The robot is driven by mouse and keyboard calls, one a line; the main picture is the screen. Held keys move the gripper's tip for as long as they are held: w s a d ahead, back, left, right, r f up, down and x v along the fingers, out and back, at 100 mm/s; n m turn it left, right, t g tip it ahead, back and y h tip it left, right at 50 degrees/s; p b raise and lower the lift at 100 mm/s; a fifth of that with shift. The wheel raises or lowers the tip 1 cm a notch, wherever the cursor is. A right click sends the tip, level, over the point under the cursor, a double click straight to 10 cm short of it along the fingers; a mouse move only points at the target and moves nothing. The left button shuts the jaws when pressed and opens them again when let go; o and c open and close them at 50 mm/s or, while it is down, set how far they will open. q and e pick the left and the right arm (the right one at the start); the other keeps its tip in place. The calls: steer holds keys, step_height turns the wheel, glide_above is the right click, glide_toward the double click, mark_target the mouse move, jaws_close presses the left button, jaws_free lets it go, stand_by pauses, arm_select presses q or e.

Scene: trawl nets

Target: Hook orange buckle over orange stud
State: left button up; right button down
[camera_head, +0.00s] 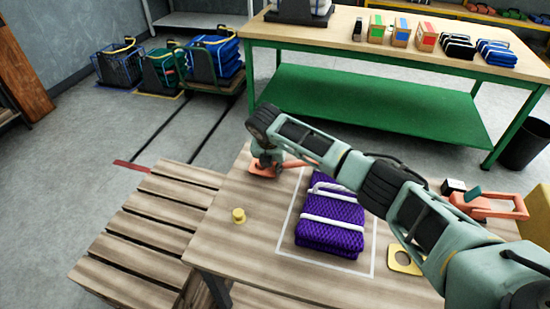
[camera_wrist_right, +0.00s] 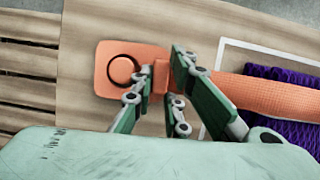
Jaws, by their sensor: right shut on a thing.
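The orange buckle (camera_wrist_right: 107,82) is a flat plate with a round hole at the left of the wrist view. An orange disc, which looks like the orange stud (camera_wrist_right: 122,70), fills the hole; I cannot tell how far the plate is down over it. An orange strap (camera_wrist_right: 265,95) runs right from the buckle. My right gripper (camera_wrist_right: 165,85) is shut on the orange buckle at its strap end. In the head view the right gripper (camera_head: 266,160) is low over the table's far left corner, partly hiding the buckle (camera_head: 260,171). My left gripper is not in view.
A folded purple net (camera_head: 330,232) with white straps lies inside a white outline. A yellow stud (camera_head: 238,215) stands left of it, a yellow buckle plate (camera_head: 393,262) right. An orange lever-like part (camera_head: 492,207) is at the right. A slatted pallet (camera_head: 140,225) adjoins the table.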

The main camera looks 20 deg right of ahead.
steer(key=shift+f, duration=0.35)
steer(key=c, duration=1.7)
jaws_free()
steer(key=shift+o, duration=0.3)
